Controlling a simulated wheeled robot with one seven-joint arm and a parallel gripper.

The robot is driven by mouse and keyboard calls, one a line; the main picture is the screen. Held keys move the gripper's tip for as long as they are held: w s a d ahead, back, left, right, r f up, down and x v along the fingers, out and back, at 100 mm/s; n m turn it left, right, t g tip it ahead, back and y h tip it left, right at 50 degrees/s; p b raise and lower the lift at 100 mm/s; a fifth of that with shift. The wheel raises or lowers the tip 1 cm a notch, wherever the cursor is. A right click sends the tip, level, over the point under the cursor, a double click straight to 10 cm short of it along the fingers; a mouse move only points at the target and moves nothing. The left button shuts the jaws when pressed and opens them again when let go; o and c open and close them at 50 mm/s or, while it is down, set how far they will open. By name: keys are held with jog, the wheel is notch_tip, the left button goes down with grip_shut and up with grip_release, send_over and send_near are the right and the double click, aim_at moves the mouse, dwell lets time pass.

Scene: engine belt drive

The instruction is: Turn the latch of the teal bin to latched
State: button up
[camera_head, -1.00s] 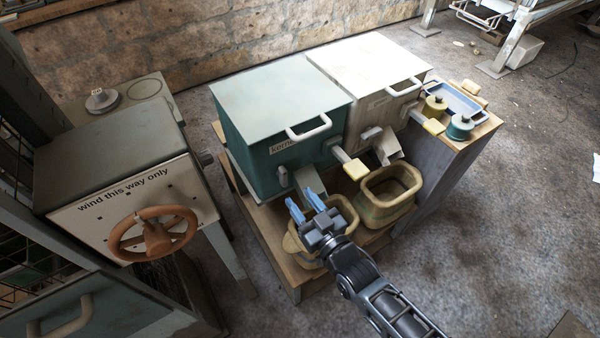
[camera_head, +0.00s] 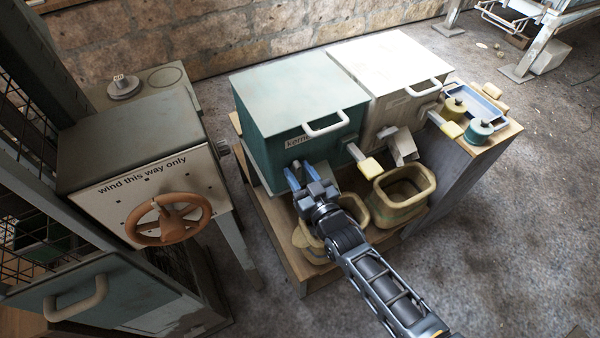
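The teal bin (camera_head: 290,107) stands on a low wooden stand, its lid closed and a white handle (camera_head: 325,125) on its front. A grey bracket with a yellow-tipped lever (camera_head: 367,165) sticks out from the lower right of its front. I cannot tell for sure whether this lever is the latch. My gripper (camera_head: 299,174) is at the lower left of the bin's front, left of the lever. Its two blue fingers are apart, with nothing visible between them. The fingers hide part of the lower front and the chute, so I cannot tell whether they touch anything.
The white bin (camera_head: 390,70) stands against the teal one, with its own yellow-tipped lever (camera_head: 445,124). A yellowish tub (camera_head: 402,210) is below; another (camera_head: 350,208) is partly behind my arm. A cabinet with an orange handwheel (camera_head: 168,220) stands left. Floor at right is clear.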

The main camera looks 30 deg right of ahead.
grip_shut()
jog(key=shift+n, duration=0.3)
jog(key=n+b, duration=0.2)
jog(key=n, duration=0.2)
jog(key=shift+a+f, duration=0.1)
jog(key=shift+f, duration=0.05)
jog(key=n+b, duration=0.1)
jog(key=n, duration=0.1)
jog(key=n+b, duration=0.1)
jog(key=n, duration=0.2)
jog(key=shift+a+f+b, duration=0.15)
jog(key=shift+f+b, duration=0.05)
jog(key=shift+b, duration=0.15)
jog(key=n+b, duration=0.4)
jog(key=n, duration=0.1)
jog(key=shift+a+f, duration=0.1)
jog(key=shift+n+b, duration=0.9)
jog(key=shift+n, duration=0.7)
